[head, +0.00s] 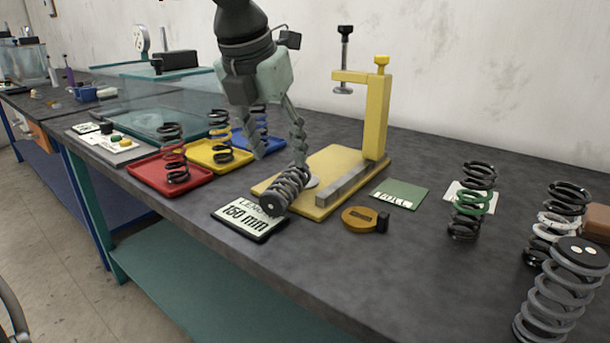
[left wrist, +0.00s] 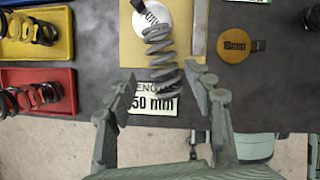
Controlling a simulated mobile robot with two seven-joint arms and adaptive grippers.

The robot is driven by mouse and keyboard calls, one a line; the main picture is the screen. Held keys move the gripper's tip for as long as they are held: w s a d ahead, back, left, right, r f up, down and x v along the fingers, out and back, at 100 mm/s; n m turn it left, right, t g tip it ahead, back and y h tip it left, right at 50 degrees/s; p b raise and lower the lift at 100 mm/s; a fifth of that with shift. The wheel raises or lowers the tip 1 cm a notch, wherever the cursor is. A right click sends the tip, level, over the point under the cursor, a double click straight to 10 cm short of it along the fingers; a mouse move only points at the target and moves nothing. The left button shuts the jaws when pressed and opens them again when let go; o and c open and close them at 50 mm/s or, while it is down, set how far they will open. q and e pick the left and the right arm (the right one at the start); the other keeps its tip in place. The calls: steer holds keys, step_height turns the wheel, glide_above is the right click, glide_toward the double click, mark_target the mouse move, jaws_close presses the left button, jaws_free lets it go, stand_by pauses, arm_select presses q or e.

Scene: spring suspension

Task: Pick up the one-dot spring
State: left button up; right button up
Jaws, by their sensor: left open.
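The grey coil spring (head: 291,184) has one pale dot on its dark end cap. It lies tilted between the yellow press base and the length card, its dotted end toward the front edge. It also shows in the left wrist view (left wrist: 160,62). My left gripper (head: 280,150) is open above the spring, its fingers apart. In the left wrist view the fingers (left wrist: 164,84) stand on either side of the spring's lower part, with gaps visible. Another grey spring (head: 562,290) with two dots on its cap stands at the right front. My right gripper is not in view.
A yellow press (head: 376,112) stands behind the spring. A round orange tape (head: 362,220) lies to the right. Red (head: 150,180), yellow and blue trays with springs stand left. A green-banded spring (head: 470,203) stands right.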

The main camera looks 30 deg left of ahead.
mark_target(285, 177)
arm_select(q)
steer(key=shift+w+f, duration=0.1)
steer(key=shift+f, duration=0.4)
steer(key=x, duration=0.2)
steer(key=s+p+x, duration=0.1)
steer(key=x, duration=0.2)
steer(key=shift+d+f, duration=0.2)
steer(key=shift+f, duration=0.15)
steer(key=shift+w+f, duration=0.3)
steer(key=shift+f, duration=0.2)
jaws_close()
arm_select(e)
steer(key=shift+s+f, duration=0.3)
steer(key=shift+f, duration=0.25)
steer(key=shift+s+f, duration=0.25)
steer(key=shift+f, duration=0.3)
arm_select(q)
steer(key=shift+r, duration=0.2)
